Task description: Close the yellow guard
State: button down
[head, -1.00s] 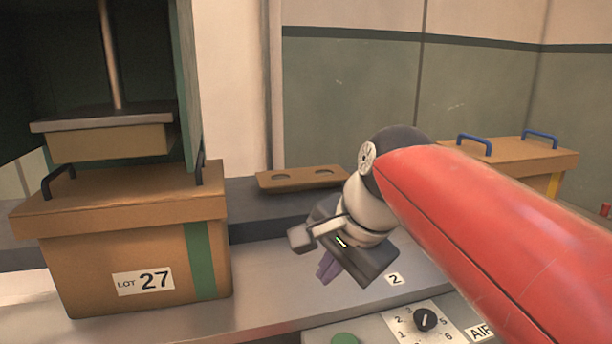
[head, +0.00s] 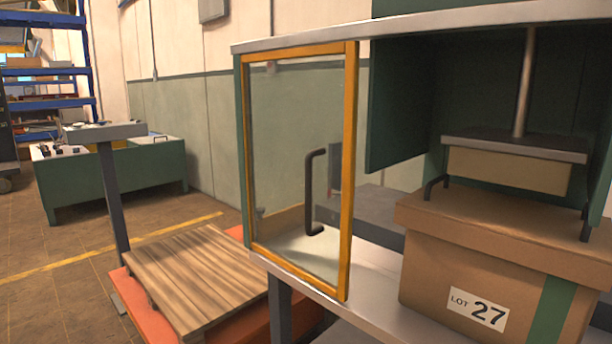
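The yellow guard (head: 349,180) is a clear panel in a yellow-orange frame with a black vertical handle (head: 313,192). It stands open at the left side of the machine's front, swung out to the left. The machine's chamber beside it is open, with a box marked LOT 27 (head: 500,262) on the bench under a raised plate (head: 515,150) on a rod. My gripper is not in view.
A wooden pallet (head: 195,265) on an orange base lies on the floor at lower left. A grey post with a small top (head: 108,132) stands behind it. A green cabinet (head: 110,175) and blue shelving (head: 50,103) are farther back.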

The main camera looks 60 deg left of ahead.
aim_at(350, 48)
jog(key=u, duration=2.35)
jog(key=i+j, duration=0.15)
jog(key=i, duration=0.2)
jog(key=z, duration=0.05)
